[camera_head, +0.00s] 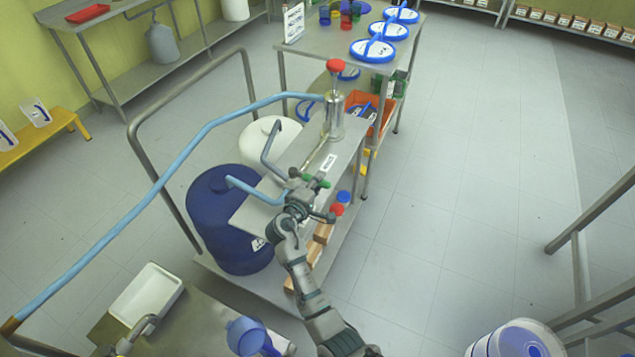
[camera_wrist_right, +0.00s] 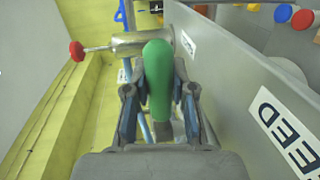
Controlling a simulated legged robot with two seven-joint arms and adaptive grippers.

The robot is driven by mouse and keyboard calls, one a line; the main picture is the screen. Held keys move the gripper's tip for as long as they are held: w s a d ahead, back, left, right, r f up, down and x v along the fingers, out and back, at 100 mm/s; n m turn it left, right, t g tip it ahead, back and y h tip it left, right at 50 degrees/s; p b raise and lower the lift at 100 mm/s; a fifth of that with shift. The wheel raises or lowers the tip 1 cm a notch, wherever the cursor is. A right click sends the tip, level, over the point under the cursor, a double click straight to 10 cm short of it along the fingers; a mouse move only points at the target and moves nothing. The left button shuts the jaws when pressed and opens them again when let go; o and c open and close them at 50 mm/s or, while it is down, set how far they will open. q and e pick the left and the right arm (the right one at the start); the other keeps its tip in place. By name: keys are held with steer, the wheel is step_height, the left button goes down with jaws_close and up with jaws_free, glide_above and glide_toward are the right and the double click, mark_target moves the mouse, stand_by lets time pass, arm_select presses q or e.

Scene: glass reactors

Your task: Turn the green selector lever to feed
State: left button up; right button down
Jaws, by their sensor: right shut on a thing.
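The green selector lever (camera_wrist_right: 160,75) points toward the camera in the right wrist view, between the two fingers of my right gripper (camera_wrist_right: 160,105). The gripper is shut on it, with a finger pad on each side. In the head view my right gripper (camera_head: 309,183) is at the metal stand, and only small green parts of the lever (camera_head: 324,183) show around it. A white label reading FEED (camera_wrist_right: 291,130) is on the grey panel right of the lever in the wrist view. My left gripper is not in view.
A metal vessel with a red knob (camera_head: 335,66) stands behind the gripper, with a blue hose (camera_head: 215,122) running left. A blue drum (camera_head: 225,215) and a white drum (camera_head: 262,142) stand left of the stand. Floor (camera_head: 430,190) to the right is clear.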

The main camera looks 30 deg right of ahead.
steer(key=shift+s+f, duration=0.15)
steer(key=shift+f, duration=0.3)
steer(key=c, duration=1.2)
jaws_free()
steer(key=shift+r, duration=0.3)
steer(key=shift+a, duration=0.15)
steer(key=shift+s+a, duration=0.1)
steer(key=shift+a, duration=0.15)
steer(key=v, duration=1.1)
steer(key=shift+a, duration=0.15)
steer(key=shift+f, duration=0.1)
